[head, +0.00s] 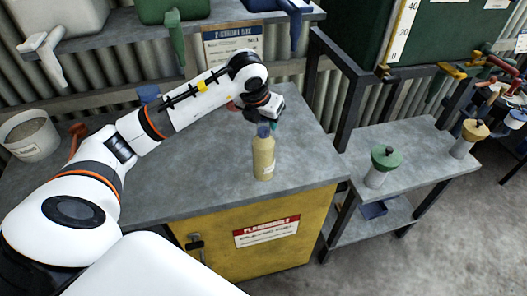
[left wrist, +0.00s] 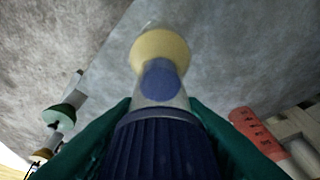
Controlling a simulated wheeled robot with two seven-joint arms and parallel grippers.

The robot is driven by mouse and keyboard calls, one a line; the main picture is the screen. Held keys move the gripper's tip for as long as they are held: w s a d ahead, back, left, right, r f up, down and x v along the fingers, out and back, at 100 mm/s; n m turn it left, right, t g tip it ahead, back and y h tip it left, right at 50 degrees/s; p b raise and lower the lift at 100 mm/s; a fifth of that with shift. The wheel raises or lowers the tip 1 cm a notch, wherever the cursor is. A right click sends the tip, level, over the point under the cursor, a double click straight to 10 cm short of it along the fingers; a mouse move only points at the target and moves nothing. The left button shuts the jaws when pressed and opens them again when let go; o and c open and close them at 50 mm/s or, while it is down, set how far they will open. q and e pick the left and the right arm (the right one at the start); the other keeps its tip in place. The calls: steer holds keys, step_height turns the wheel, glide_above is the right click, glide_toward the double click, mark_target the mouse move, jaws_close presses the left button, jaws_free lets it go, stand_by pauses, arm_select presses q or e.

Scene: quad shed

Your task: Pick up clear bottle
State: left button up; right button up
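The clear bottle (head: 263,158) holds pale yellow contents and has a blue cap. It is upright over the front right part of the grey workbench (head: 225,190); I cannot tell whether its base touches the top. My left gripper (head: 268,125) reaches it from above and behind. In the left wrist view the ribbed dark blue cap (left wrist: 160,145) sits between the two green fingers of my left gripper (left wrist: 160,112), which press close on both sides. The yellow contents (left wrist: 158,47) show beyond the cap. My right gripper is not in view.
A red container (left wrist: 255,130) stands near the bottle. A bucket (head: 30,135) stands at the bench's left end. A lower side table (head: 410,150) to the right holds a green-topped container (head: 384,165) and a yellow-topped one (head: 470,135). A shelf (head: 170,30) runs above the bench.

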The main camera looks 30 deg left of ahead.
arm_select(q)
jaws_close()
steer(key=shift+r, duration=0.1)
